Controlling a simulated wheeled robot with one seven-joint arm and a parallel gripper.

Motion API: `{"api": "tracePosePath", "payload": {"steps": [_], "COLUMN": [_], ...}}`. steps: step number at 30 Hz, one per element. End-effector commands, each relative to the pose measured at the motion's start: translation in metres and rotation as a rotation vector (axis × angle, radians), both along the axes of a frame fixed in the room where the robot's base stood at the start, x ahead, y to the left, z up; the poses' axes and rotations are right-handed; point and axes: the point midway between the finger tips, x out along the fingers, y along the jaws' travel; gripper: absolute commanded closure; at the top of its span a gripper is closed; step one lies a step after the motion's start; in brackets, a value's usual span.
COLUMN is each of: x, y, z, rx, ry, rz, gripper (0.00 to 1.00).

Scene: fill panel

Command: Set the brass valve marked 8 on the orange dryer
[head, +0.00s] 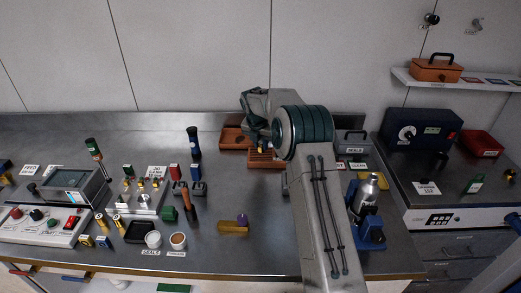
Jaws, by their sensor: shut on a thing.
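My gripper (263,140) is at the end of my arm, pointing down over orange-brown open boxes (231,138) at the back middle of the steel bench. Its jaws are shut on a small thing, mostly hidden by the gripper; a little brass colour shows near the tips. I cannot tell whether it touches the box below. I cannot read a mark 8 on any part. Small brass pieces (118,222) stand at the left, and several brass tops show on a silver block (143,198). A orange-brown case with a handle (436,70) sits on the wall shelf.
A yellow block (233,227) with a purple knob lies mid-bench. A blue stand with a silver bottle (369,190) is close on the right.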

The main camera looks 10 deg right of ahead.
Motion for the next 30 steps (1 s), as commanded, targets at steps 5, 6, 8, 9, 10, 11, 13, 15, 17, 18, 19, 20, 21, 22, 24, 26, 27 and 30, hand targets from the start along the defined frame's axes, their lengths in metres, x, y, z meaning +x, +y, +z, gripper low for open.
{"api": "tracePosePath", "payload": {"steps": [5, 6, 8, 9, 10, 11, 13, 15, 17, 18, 19, 20, 21, 22, 24, 26, 27, 30], "x": [0.002, 0.002, 0.002, 0.002, 0.002, 0.002, 0.003, 0.003, 0.003, 0.003, 0.003, 0.003, 0.003, 0.003, 0.003, 0.003, 0.003, 0.002], "y": [0.001, 0.001, 0.001, 0.001, 0.001, 0.001, 0.001, 0.001, 0.001, 0.001, 0.001, 0.001, 0.001, 0.001, 0.001, 0.001, 0.001, 0.001], "z": [-0.011, -0.017, -0.027, -0.032, -0.035, -0.037, -0.041, -0.042, -0.042, -0.042, -0.042, -0.042, -0.043, -0.044, -0.045, -0.045, -0.045, -0.045], "rx": [0.000, 0.000, 0.000, 0.000, 0.000, 0.000, 0.001, 0.000, 0.000, 0.000, 0.000, 0.001, 0.001, 0.001, 0.000, 0.000, 0.000, 0.000], "ry": [0.002, 0.004, 0.005, 0.002, 0.002, 0.001, -0.001, -0.001, -0.001, -0.001, -0.001, -0.001, -0.001, -0.001, 0.000, 0.000, 0.000, 0.000], "rz": [0.001, 0.000, 0.000, 0.001, 0.000, 0.000, 0.000, 0.000, 0.000, 0.000, 0.000, 0.000, 0.000, 0.000, 0.000, 0.000, 0.000, 0.000], "gripper": [1.00, 1.00, 1.00, 1.00, 1.00, 1.00, 1.00, 1.00, 1.00, 1.00, 1.00, 1.00, 1.00, 1.00, 0.71, 0.55, 0.55, 0.55]}}
